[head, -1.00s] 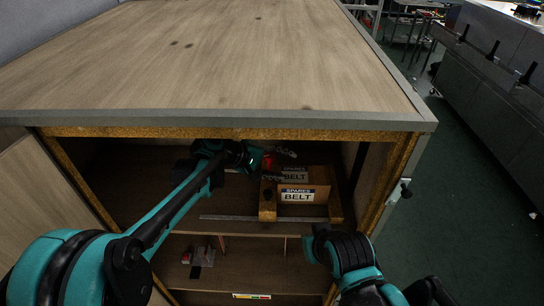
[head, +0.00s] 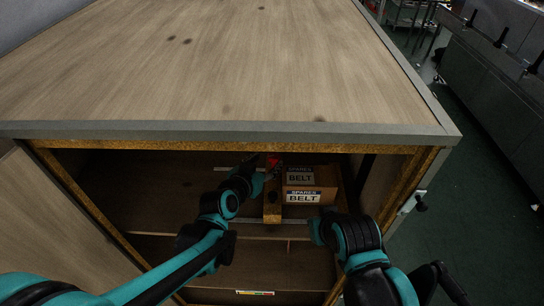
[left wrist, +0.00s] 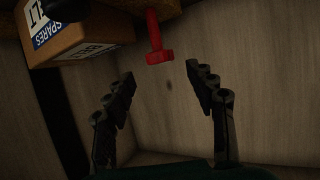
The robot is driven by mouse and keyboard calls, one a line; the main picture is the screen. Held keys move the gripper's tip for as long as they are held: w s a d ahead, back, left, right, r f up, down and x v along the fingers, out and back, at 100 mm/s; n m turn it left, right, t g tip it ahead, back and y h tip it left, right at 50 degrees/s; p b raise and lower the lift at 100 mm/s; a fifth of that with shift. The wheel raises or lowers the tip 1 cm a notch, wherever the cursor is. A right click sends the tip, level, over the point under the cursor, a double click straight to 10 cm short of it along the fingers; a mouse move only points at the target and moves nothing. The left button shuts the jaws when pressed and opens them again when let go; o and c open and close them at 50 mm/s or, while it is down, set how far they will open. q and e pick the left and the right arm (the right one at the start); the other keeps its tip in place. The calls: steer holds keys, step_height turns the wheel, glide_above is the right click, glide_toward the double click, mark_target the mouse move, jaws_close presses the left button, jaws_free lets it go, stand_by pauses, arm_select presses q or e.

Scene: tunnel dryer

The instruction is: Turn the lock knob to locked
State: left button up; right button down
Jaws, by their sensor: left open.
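A red T-shaped piece (head: 273,161) shows inside the cabinet, by the top of an upright wooden bar (head: 272,207). In the left wrist view the red piece (left wrist: 158,50) stands above the gap between my fingertips, apart from both. I cannot tell whether this piece is the lock knob. A small dark knob (head: 272,197) sits on the bar's front. My left gripper (head: 262,168) reaches into the cabinet just left of the bar; its two dark fingers (left wrist: 163,80) are spread and empty. My right gripper (head: 316,230) is at the cabinet's front; its fingers are unclear.
A cardboard box (head: 310,185) labelled SPARES BELT stands right of the bar; it also shows in the left wrist view (left wrist: 85,45). The cabinet's wooden top (head: 220,60) overhangs the opening. A black-knobbed latch (head: 420,204) is on the right outer side. The lower shelf (head: 270,262) is mostly clear.

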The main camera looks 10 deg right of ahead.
mark_target(271, 156)
arm_select(q)
steer(key=b+x, duration=0.1)
steer(key=x, duration=0.4)
steer(key=c, duration=1.2)
steer(key=shift+o, duration=0.2)
steer(key=shift+a, duration=0.1)
steer(key=shift+a+f+m+g+h, duration=0.1)
steer(key=shift+m+g+h, duration=0.2)
steer(key=shift+w+a+m+g+h, duration=0.1)
steer(key=shift+w+m+g+h, duration=0.05)
steer(key=shift+m+g+h, duration=0.75)
steer(key=shift+m+g+h+b, duration=0.3)
steer(key=shift+m+g+h, duration=0.3)
steer(key=shift+m+g, duration=0.3)
